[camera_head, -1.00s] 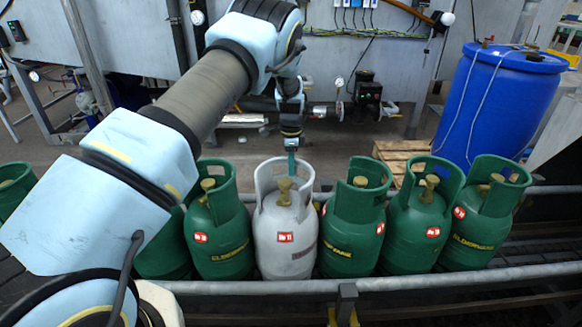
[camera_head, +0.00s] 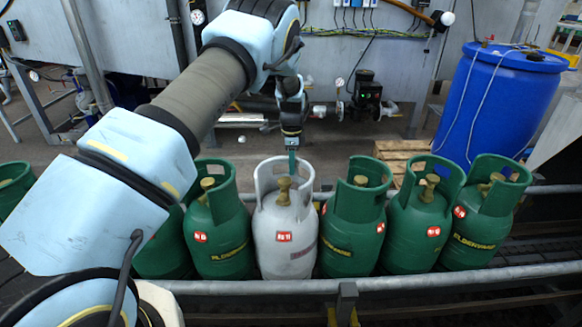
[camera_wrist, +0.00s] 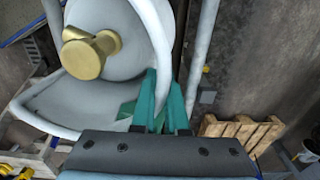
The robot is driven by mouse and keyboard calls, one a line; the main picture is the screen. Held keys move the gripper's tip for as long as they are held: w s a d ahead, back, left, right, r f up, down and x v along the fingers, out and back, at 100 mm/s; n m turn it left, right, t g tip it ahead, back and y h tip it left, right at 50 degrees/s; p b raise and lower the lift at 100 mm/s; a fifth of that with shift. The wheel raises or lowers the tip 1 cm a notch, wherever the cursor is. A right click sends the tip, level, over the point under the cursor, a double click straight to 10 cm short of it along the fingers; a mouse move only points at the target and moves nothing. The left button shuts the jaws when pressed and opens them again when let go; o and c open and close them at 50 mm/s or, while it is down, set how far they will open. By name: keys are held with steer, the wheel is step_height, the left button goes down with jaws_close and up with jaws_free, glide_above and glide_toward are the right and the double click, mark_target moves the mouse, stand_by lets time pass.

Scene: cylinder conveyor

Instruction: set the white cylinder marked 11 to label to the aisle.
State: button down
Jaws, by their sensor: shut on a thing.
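The white cylinder (camera_head: 285,235) with a red label that reads 11 stands upright in the row on the conveyor, between green cylinders. Its base is partly hidden behind the front rail. My gripper (camera_head: 292,163) reaches down from behind onto the far side of its collar. In the wrist view, the teal fingers (camera_wrist: 158,97) are shut on the collar rim of the white cylinder (camera_wrist: 95,100), beside its brass valve.
Green cylinders flank it closely, one on the left (camera_head: 220,235) and one on the right (camera_head: 352,240), with more beyond. A front rail (camera_head: 420,283) runs along the conveyor. Behind are a wooden pallet (camera_head: 400,152), a blue barrel (camera_head: 500,100) and wall pipework.

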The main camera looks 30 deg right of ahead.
mark_target(309, 173)
steer(key=shift+s+d+m+b, duration=0.65)
steer(key=shift+m+b, duration=0.15)
steer(key=shift+m, duration=0.1)
steer(key=m, duration=0.1)
steer(key=s+d+m+b, duration=0.1)
steer(key=shift+s+m, duration=0.3)
steer(key=s+m, duration=0.1)
steer(key=s+m+b, duration=0.1)
steer(key=m, duration=0.1)
steer(key=shift+d, duration=0.35)
steer(key=shift+s+r+m, duration=0.1)
steer(key=shift+s+m, duration=0.6)
steer(key=shift+m, duration=0.2)
steer(key=shift+s, duration=0.1)
steer(key=c, duration=0.9)
jaws_free()
steer(key=shift+c, duration=0.2)
step_height(309, 173, up, 11)
steer(key=shift+f+b, duration=0.15)
steer(key=shift+b, duration=1)
